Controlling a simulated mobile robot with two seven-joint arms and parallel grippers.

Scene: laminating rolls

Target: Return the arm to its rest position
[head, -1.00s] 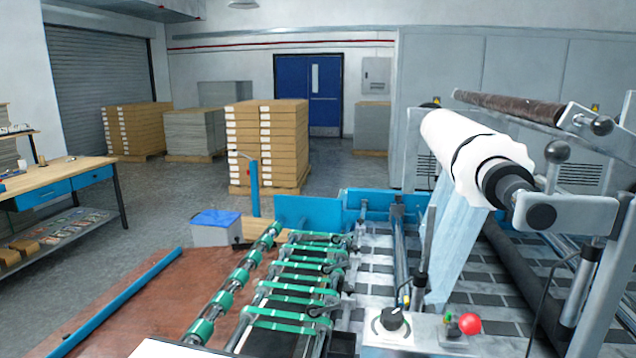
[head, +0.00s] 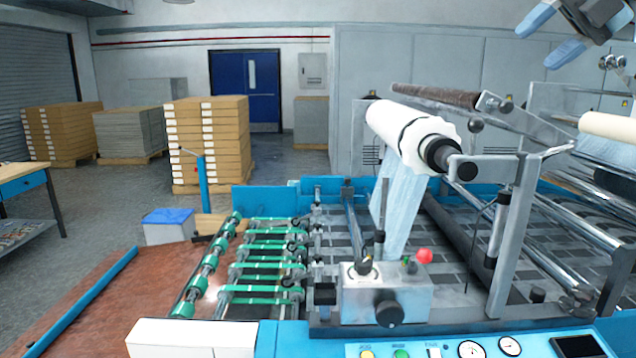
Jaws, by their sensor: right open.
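My right gripper (head: 551,36) shows at the top right of the head view, with its two blue-tipped fingers apart and nothing between them. It is in the air, above and to the right of the white film roll (head: 412,138), and apart from it. The rest of my right arm is cut off by the picture's edge. My left gripper is not in the picture.
The laminating machine fills the front, with a control box with a red button (head: 424,256), green-belted rollers (head: 263,262) and a second roll (head: 608,127) at right. A dark bar (head: 434,96) lies behind the film roll. Boxes (head: 208,140) stand on a pallet behind. Open floor lies at left.

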